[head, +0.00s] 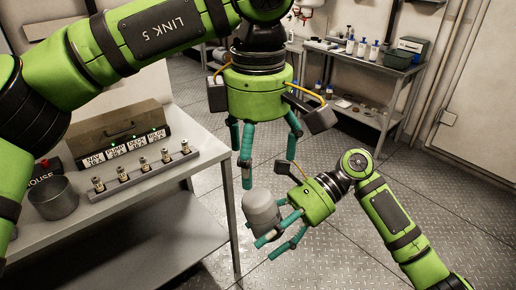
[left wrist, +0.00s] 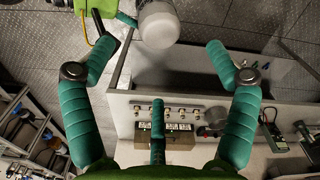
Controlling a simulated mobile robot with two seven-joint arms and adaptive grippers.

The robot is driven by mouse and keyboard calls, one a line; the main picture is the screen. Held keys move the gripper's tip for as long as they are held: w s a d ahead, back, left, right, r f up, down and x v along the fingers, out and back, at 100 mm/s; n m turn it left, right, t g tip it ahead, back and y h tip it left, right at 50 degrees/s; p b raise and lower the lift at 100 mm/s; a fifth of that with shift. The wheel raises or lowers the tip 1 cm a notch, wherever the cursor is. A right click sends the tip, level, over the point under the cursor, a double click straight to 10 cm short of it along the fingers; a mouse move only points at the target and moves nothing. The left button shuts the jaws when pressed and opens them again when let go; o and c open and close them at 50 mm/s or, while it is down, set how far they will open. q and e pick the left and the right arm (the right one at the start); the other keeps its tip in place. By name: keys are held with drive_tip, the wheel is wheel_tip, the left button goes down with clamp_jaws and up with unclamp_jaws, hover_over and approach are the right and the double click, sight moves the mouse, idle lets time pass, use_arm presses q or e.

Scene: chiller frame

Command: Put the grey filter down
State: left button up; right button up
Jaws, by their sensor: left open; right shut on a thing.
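The grey filter (head: 262,211), a light grey rounded cylinder, is held in the air in front of the table's right edge. It also shows at the top of the left wrist view (left wrist: 159,27). My right gripper (head: 272,230) is shut on it, with teal fingers around its lower part and right side. My left gripper (head: 268,165) is open and empty, pointing down just above the filter. In the left wrist view its teal fingers (left wrist: 180,75) are spread wide, with the filter beyond them, apart from them.
A grey table (head: 150,208) stands at left. A shelf unit (head: 360,108) stands behind. The floor at right is clear.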

sight(257, 196)
use_arm(q)
wheel_tip(257, 196, down, 12)
drive_tip(key=shift+r, duration=0.2)
idle(0.4)
drive_tip(key=shift+a, duration=0.1)
drive_tip(key=c, duration=1.5)
drive_tip(key=shift+c, duration=0.4)
use_arm(e)
drive_tip(key=o, duration=1.6)
drive_tip(key=shift+r, duration=0.1)
drive_tip(key=shift+o, duration=0.6)
use_arm(q)
drive_tip(key=shift+r, duration=0.1)
use_arm(e)
drive_tip(key=shift+d, duration=0.1)
